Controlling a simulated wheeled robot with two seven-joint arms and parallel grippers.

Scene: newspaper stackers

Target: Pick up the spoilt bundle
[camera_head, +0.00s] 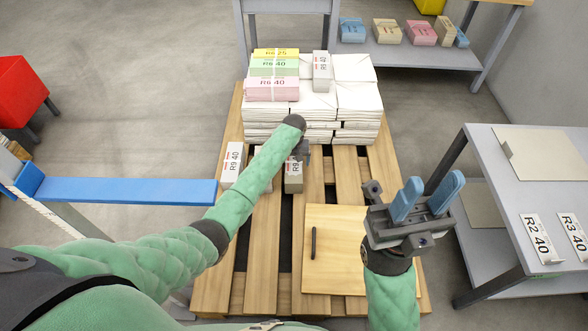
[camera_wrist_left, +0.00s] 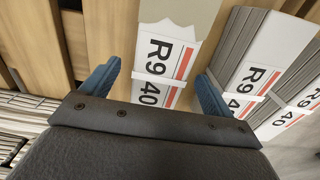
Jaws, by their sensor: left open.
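My left gripper (camera_head: 301,150) is low over the pallet, with the forearm hiding part of the view. In the left wrist view its two blue fingers (camera_wrist_left: 158,78) are apart, on either side of a white bundle labelled R9 40 (camera_wrist_left: 168,50) with a jagged, torn end. Whether they touch it I cannot tell. In the head view an R9 bundle (camera_head: 293,181) lies on the slats just below this gripper, partly hidden. My right gripper (camera_head: 428,198) is open and empty, fingers up, over the pallet's right side.
Another R9 40 bundle (camera_head: 232,163) lies on the pallet (camera_head: 262,262) to the left. White stacks (camera_head: 355,98) with coloured bundles stand at the back. A wooden board (camera_head: 340,250) lies in front. A grey table (camera_head: 490,180) is at right, a blue bar (camera_head: 125,191) at left.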

